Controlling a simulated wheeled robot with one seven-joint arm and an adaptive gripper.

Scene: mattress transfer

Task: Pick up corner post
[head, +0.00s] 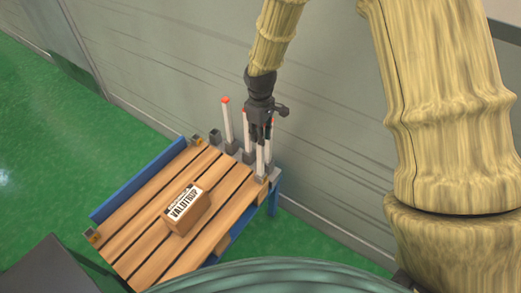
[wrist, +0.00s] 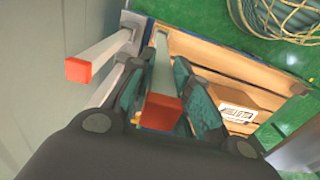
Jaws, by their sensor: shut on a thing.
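My gripper (head: 262,136) is over the far right corner of the slatted wooden platform, shut on a white corner post (head: 260,160). In the wrist view the post's red end (wrist: 163,108) sits between the two dark green finger pads. The post looks upright, with its lower end near a grey block at the platform corner; I cannot tell if it is seated there. Another white post with a red tip (head: 227,120) stands to the left, and it also shows in the wrist view (wrist: 100,53). More posts beside my gripper are partly hidden.
A cardboard box (head: 188,210) with a white label lies on the wooden platform (head: 140,232), which has a blue side rail (head: 135,182). A grey wall (head: 170,70) runs close behind the posts. Green floor (head: 50,130) is open on the left.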

